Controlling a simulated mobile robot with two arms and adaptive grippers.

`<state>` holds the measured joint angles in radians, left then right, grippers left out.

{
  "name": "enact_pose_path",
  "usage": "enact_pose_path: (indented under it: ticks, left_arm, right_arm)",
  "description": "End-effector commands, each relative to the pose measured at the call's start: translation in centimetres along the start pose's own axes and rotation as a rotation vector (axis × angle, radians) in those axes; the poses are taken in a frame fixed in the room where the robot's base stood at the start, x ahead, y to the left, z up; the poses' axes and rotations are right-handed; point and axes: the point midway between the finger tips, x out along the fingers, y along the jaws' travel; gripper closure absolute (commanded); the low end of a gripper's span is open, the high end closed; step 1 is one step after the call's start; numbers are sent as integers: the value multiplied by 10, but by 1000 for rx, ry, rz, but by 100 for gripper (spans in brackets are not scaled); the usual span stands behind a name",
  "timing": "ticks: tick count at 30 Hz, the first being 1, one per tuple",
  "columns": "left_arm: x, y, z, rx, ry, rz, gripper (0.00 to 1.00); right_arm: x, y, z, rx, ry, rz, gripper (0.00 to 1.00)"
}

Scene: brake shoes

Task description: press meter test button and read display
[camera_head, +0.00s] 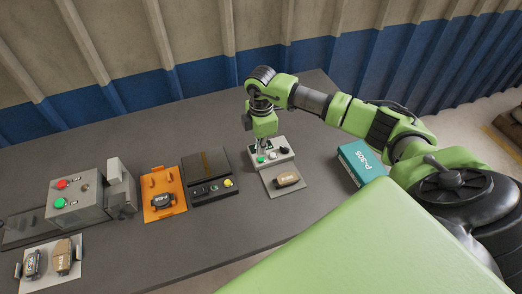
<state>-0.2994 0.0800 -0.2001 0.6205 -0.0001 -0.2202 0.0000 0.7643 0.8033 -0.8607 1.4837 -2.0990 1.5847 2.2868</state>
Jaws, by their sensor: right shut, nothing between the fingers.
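My right gripper (262,145) points down over a light grey box (285,160) that carries a green, a white and a black button. It is shut and empty, with its tips at or just above the box near the green button (261,158); I cannot tell whether they touch. The arm covers the back left of this box. A dark unit (200,199) with a yellow button (228,183) stands to the left. I cannot tell which of the two is the meter, and no display reading is legible. My left gripper is not in view.
A brake shoe lies on a grey plate (272,184) in front of the box. An orange fixture (156,174) holds a dark part. A grey machine (79,200) has red and green buttons. A white tray (47,283) holds two parts. A teal P-305 box (360,163) stands right.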

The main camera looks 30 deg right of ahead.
Motion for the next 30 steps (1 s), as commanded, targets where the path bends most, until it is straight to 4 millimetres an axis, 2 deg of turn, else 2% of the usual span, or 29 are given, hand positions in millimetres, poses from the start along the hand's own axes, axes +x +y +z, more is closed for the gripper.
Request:
enact_pose_path:
  ticks: [1,15,30]
  left_arm:
    - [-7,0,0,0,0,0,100]
    - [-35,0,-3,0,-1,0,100]
    - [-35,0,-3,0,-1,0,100]
  right_arm:
    - [-8,0,0,0,0,1,100]
    - [-45,0,0,0,0,1,100]
    - [-46,0,0,0,0,1,100]
